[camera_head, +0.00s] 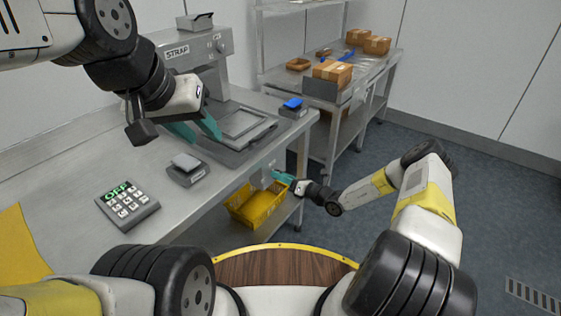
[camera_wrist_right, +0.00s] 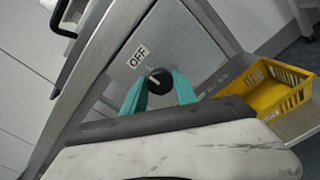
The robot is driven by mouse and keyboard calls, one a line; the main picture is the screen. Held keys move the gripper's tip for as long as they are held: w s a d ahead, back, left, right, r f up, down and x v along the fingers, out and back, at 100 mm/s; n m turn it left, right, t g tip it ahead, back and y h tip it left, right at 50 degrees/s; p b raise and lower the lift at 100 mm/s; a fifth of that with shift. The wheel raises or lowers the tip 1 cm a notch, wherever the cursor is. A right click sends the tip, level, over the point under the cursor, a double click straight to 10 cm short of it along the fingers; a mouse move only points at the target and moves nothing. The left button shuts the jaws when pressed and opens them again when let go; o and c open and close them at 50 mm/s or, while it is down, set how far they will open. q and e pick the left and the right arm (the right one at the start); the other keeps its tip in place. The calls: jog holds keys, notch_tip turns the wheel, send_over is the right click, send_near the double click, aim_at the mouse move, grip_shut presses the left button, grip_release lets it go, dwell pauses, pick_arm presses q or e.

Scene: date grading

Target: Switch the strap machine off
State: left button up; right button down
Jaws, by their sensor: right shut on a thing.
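The strap machine (camera_head: 190,48), grey and marked STRAP, stands on the steel table. A black knob (camera_wrist_right: 160,82) sits on a grey metal panel beside an OFF label (camera_wrist_right: 139,56) in the right wrist view. A pale mark on the knob lies on its side towards the label. My right gripper (camera_wrist_right: 159,93) has its teal fingers on either side of the knob, shut on it. In the head view my right gripper (camera_head: 281,178) is at the table's front edge, where the knob is hidden. My left gripper (camera_head: 205,137) hangs over the table with its teal fingers apart and empty.
A keypad (camera_head: 128,207) with a green OFF display and a small grey device (camera_head: 187,169) lie on the table. A yellow basket (camera_head: 258,207) is below the right gripper. A blue-topped device (camera_head: 293,106) stands at the table's right end. Boxes (camera_head: 332,72) sit on a farther bench.

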dwell(0.5)
jog(key=c, duration=1)
grip_release()
jog(key=shift+o, duration=0.2)
jog(key=v, duration=0.8)
